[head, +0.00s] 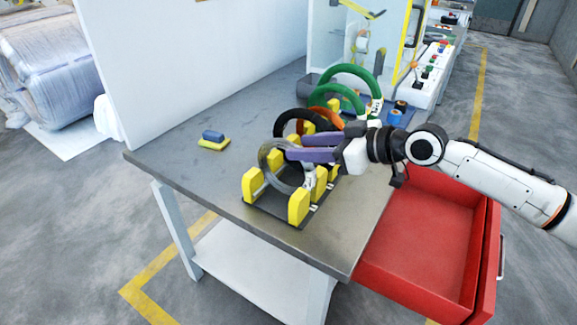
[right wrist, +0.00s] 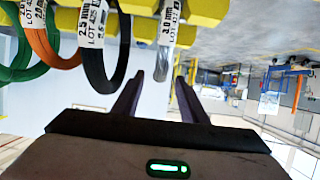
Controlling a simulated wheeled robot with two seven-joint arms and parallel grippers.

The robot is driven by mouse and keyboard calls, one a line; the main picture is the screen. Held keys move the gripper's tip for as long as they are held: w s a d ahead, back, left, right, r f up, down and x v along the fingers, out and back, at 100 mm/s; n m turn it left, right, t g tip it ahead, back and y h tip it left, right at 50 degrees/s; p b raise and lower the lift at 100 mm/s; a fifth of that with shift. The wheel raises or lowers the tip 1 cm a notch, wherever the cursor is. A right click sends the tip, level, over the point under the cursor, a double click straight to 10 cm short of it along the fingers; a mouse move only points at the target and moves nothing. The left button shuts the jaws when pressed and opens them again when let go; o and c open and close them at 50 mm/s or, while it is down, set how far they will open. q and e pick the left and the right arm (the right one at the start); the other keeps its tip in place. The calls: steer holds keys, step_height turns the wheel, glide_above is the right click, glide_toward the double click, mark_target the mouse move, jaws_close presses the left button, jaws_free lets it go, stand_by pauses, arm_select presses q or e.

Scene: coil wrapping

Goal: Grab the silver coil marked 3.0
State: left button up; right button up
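The silver coil (head: 266,171) stands upright at the near end of a rack with yellow blocks (head: 298,207) on the table. In the right wrist view the silver coil (right wrist: 163,62) carries a white tag reading 3.0 mm (right wrist: 169,22). My right gripper (head: 290,149) reaches in from the right with its purple fingers at the coil's upper part. In the right wrist view the right gripper (right wrist: 160,82) has its fingers apart, with the coil between them in the picture and gaps beside it. Contact is not visible. My left gripper is out of view.
A black coil (head: 280,122) marked 2.5 mm, an orange coil (head: 328,115) and green coils (head: 352,71) stand behind the silver one. A blue and yellow block (head: 213,140) lies left on the grey table (head: 190,165). A red drawer (head: 420,240) is open at right.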

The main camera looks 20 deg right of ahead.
mark_target(272, 146)
steer(key=p+x, duration=0.1)
steer(key=x, duration=0.8)
steer(key=shift+w+a+f, duration=0.15)
steer(key=shift+w+a, duration=0.1)
steer(key=shift+w, duration=0.05)
jaws_close()
